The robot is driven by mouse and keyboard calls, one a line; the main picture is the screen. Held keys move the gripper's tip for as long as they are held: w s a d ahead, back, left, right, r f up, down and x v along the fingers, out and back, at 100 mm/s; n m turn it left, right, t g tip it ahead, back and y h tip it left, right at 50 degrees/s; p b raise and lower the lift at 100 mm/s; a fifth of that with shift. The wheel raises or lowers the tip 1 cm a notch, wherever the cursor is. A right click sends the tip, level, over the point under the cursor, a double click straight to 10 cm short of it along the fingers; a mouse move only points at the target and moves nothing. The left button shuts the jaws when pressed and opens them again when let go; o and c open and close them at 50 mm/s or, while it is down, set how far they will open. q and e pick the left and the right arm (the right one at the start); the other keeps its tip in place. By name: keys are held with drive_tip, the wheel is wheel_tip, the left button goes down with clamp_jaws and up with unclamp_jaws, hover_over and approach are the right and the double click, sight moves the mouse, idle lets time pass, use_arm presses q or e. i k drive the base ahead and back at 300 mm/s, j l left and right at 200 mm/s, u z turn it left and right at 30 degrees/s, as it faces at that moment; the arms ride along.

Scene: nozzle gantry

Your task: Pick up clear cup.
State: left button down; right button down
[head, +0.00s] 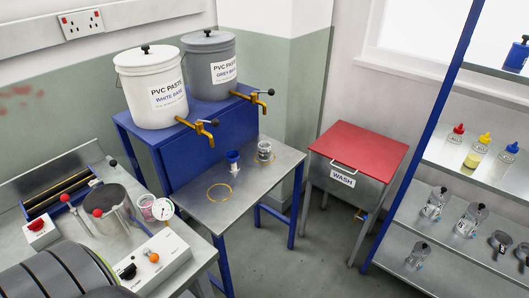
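A small clear-looking cup (264,151) with a greyish look stands upright on the metal shelf (215,207) under the paste buckets, inside or beside a faint ring mark. A second see-through cup (147,207) with a pinkish tint stands on the left bench, beside a round dial gauge (163,208). I cannot tell for sure which of them is the clear cup. Both are small in the view and their contents are unclear. Neither of my grippers shows in the head view, and nothing is seen touching either cup.
A blue funnel-like piece (233,160) stands left of the greyish cup. A white bucket (152,87) and grey bucket (210,65) have taps overhanging the shelf. A red-lidded wash bin (357,147) stands right. Bottles line the right rack (449,161). Floor between is clear.

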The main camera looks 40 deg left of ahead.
sight(265, 151)
drive_tip(key=i+u, duration=0.2)
drive_tip(key=u, duration=0.2)
drive_tip(key=i+l+u, duration=0.15)
drive_tip(key=u, duration=0.3)
